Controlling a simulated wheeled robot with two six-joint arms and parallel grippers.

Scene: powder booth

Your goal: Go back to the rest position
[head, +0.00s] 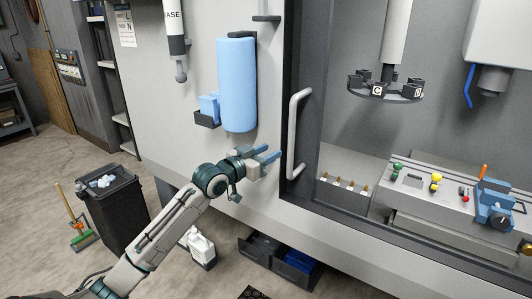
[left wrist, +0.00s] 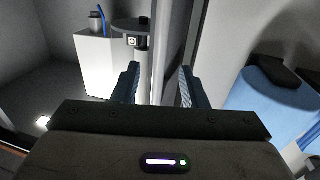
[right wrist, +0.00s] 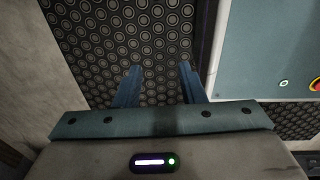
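My left gripper (head: 274,156) is open in front of the booth wall, just left of the pale vertical door handle (head: 293,135) and apart from it in the head view. In the left wrist view the two blue fingers of the left gripper (left wrist: 158,88) stand apart with nothing held between them. A pale vertical bar shows beyond them. My right gripper (right wrist: 158,85) shows only in the right wrist view. Its blue fingers are apart and empty, above a dark mat (right wrist: 120,40) with a ring pattern.
A blue roll (head: 237,85) hangs on the wall above my left gripper. A black bin (head: 115,210) stands on the floor at left. Inside the booth are a tool carousel (head: 385,92) and a blue vise (head: 492,210).

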